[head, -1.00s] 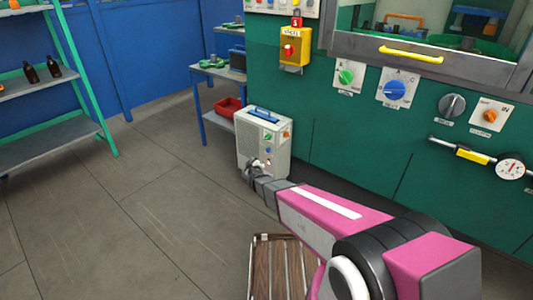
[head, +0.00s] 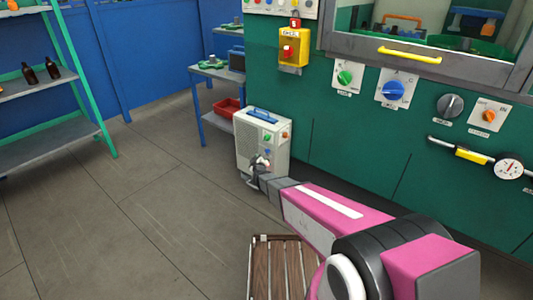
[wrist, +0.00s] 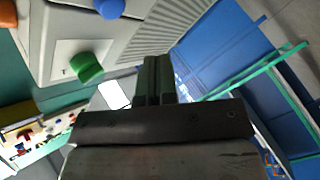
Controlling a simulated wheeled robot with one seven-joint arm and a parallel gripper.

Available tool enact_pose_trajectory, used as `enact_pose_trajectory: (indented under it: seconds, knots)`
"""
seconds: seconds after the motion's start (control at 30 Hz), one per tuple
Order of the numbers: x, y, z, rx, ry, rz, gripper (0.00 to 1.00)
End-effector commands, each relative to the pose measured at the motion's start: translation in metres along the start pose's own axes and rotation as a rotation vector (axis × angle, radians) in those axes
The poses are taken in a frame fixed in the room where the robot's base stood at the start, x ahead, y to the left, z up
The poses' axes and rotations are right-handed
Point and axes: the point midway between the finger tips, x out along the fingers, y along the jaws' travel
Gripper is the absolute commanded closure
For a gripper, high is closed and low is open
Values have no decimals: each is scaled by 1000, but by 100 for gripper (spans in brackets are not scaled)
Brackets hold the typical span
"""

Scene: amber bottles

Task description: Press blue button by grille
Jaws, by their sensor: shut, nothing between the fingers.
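A pale grey box unit (head: 280,165) stands on the floor against the green machine, with a slotted grille on its front. Its blue button (head: 267,153) shows just above my gripper in the head view. In the wrist view the blue button (wrist: 109,8) is at the top edge, partly cut off, beside the grille (wrist: 165,30). A green knob (wrist: 87,67) on a white plate is nearer. My gripper (head: 260,163) is in front of the unit's lower face. In the wrist view my gripper (wrist: 158,65) is shut and empty, and I see no contact with the button.
A slatted wooden rack (head: 283,262) lies low beneath my arm. A blue table (head: 217,75) with a red bin (head: 228,107) is behind the unit. The green machine (head: 335,140) carries knobs and a gauge. Floor to the left is open, up to the shelf (head: 45,140).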

Motion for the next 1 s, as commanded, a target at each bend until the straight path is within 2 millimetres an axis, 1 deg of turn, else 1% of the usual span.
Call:
enact_pose_trajectory:
  seconds: [0.03, 0.2, 0.4, 1.0]
  knots:
    - [6, 3, 4, -1, 0, 1, 100]
    - [19, 12, 14, 0, -1, 0, 100]
    - [27, 18, 19, 0, 0, -1, 100]
    - [28, 20, 20, 0, 0, -1, 100]
